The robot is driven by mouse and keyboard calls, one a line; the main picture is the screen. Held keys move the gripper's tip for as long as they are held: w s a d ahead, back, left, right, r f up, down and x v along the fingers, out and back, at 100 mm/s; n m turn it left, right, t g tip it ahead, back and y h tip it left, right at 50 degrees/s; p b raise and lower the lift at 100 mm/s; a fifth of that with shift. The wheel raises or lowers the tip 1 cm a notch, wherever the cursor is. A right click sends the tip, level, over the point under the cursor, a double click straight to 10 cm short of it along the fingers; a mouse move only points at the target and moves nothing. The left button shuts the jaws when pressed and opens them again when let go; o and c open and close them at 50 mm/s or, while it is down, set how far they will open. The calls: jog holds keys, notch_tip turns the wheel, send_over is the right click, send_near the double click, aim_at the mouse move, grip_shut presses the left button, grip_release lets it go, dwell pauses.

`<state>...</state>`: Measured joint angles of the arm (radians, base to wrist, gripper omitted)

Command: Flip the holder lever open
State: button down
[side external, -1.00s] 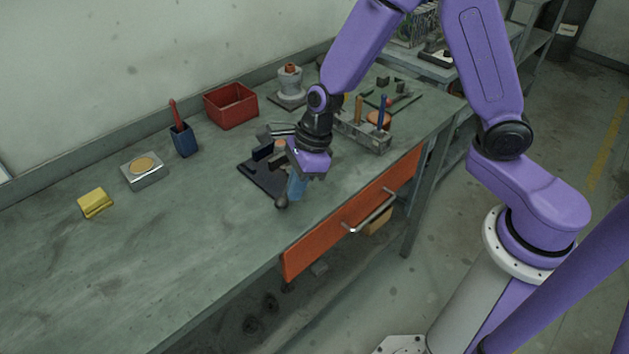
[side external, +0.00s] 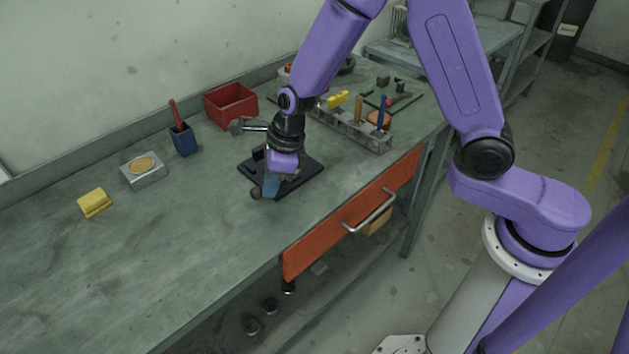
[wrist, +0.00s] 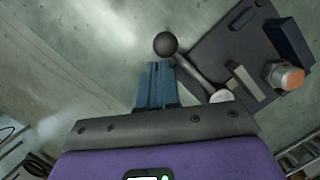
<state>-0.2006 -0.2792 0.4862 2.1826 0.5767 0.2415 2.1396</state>
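The holder is a dark base plate (side external: 308,172) on the bench. In the wrist view the plate (wrist: 225,55) carries a dark block, a pale bar and an orange-topped round piece. The holder lever is a grey rod (wrist: 191,75) with a dark ball knob (wrist: 165,44); the knob (side external: 256,193) also shows in the side view, past the plate's front-left edge. My gripper (wrist: 158,66) has its blue fingers together beside the rod, tips just short of the knob. Whether they touch the rod is unclear. My gripper (side external: 271,187) hides part of the holder in the side view.
A red bin (side external: 231,104), a blue cup (side external: 183,140) with a red-handled tool, a grey block (side external: 146,176) and a yellow block (side external: 95,203) stand to the left. A tool rack (side external: 352,130) is at right. The front-left bench top is clear.

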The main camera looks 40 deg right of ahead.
jog(key=shift+w+a, duration=0.25)
jog(key=shift+a, duration=0.05)
dwell(0.4)
jog(key=shift+s+r, duration=0.1)
jog(key=s+d, duration=0.2)
jog(key=s, duration=0.1)
jog(key=shift+s+d+r, duration=0.2)
jog(key=shift+d+r, duration=0.15)
jog(key=shift+d, duration=0.05)
jog(key=v, duration=0.9)
jog(key=shift+s+a+r, duration=0.3)
jog(key=shift+s+r, duration=0.1)
jog(key=shift+s, duration=0.05)
